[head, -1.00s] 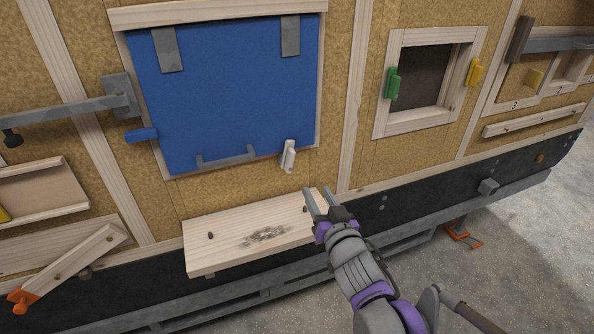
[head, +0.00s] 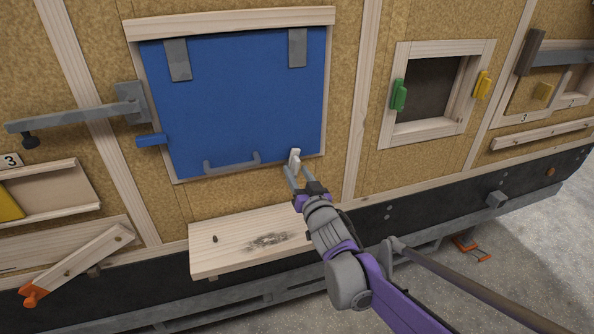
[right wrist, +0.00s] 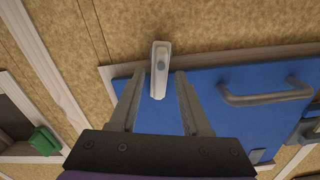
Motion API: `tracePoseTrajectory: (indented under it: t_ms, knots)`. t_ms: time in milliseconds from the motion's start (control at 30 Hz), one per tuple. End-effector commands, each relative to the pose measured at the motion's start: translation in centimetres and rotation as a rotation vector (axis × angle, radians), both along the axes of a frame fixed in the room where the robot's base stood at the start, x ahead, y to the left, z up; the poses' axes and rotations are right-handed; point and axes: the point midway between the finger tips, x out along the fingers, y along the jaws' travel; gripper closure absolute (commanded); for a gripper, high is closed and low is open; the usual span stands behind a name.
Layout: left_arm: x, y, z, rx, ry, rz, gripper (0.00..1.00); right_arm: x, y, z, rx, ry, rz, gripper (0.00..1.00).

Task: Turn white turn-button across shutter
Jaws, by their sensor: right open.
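The white turn-button (head: 294,158) sits at the lower right edge of the blue shutter (head: 240,100), standing close to upright in the head view. In the right wrist view the white turn-button (right wrist: 160,68) lies just ahead of and between the fingertips, partly over the blue shutter's edge (right wrist: 225,75). My right gripper (head: 293,172) is open at the button, with one finger on either side of its line; the right wrist view shows the two fingers (right wrist: 156,88) apart. I cannot tell if they touch it. My left gripper is not in view.
A blue turn-button (head: 152,140) is at the shutter's left edge, and a grey handle (head: 232,164) is on its lower part. A wooden shelf (head: 215,258) juts out below. A small framed opening with green (head: 399,95) and yellow (head: 482,85) buttons is to the right.

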Motion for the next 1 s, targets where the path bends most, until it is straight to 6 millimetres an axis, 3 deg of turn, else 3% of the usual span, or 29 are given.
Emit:
tracePoseTrajectory:
  t_ms: [367,667,1000]
  knots:
    - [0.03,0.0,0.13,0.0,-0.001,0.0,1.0,0.7,0.22,-0.06,0.001,0.001,-0.001,0.53]
    - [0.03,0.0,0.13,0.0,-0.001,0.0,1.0,0.68,0.2,-0.06,0.001,0.001,-0.001,1.0]
    - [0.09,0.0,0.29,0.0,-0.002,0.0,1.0,0.67,0.27,0.01,-0.031,-0.01,-0.001,1.0]
